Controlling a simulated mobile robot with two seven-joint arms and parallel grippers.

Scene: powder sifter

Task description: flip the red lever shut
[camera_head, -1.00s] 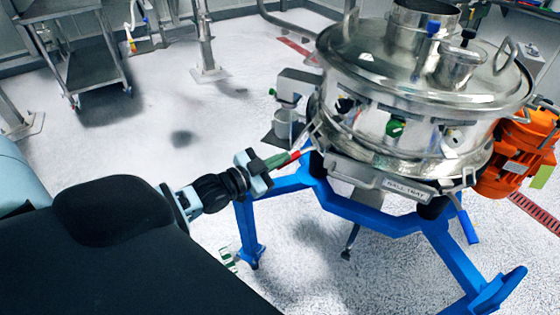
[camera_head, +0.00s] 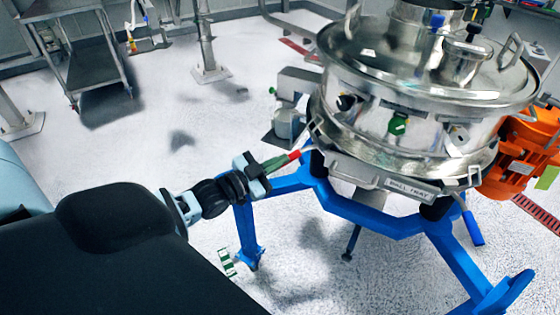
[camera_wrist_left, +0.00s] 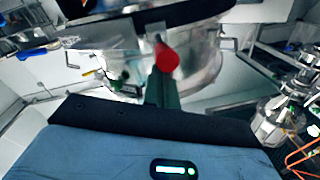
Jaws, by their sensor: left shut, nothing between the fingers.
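The red lever (camera_head: 294,155) shows as a short red end at the left side of the steel sifter (camera_head: 345,125), above the blue stand. In the left wrist view the red lever (camera_wrist_left: 167,58) appears as a round red end pointing toward the camera, in front of the steel body. My left gripper (camera_head: 277,163) has its green fingers shut and empty, with their tips right beside the red end. In the left wrist view the green fingers (camera_wrist_left: 163,88) lie just below the red end. I cannot tell whether they touch it. My right gripper is not in view.
The blue stand (camera_head: 372,222) carries the sifter. An orange motor (camera_head: 515,155) is on its right, and a blue-handled lever (camera_head: 472,227) hangs at its front. A steel cart (camera_head: 88,65) stands at the back left.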

